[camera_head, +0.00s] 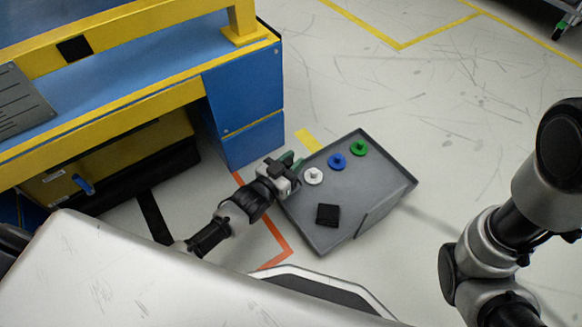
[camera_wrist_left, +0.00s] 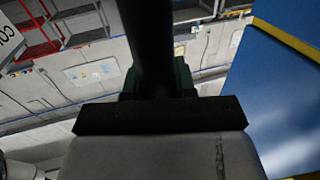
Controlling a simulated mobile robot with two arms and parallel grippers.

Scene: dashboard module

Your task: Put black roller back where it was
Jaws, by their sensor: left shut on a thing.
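My left gripper (camera_head: 291,162), with green fingertips, is over the left edge of the grey tray (camera_head: 383,198), near the corner of the blue and yellow bench. In the left wrist view a long dark cylinder, apparently the black roller (camera_wrist_left: 149,45), stands out between the green fingers (camera_wrist_left: 158,80), and the gripper is shut on it. In the head view I cannot make out the roller apart from the gripper. My right arm shows at the right, but its gripper is out of view.
The tray holds a white knob (camera_head: 313,176), a blue knob (camera_head: 337,161), a green knob (camera_head: 359,147) and a black square piece (camera_head: 327,214). Another black square (camera_head: 73,48) is on the yellow beam of the bench (camera_head: 240,95). The floor beyond the tray is clear.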

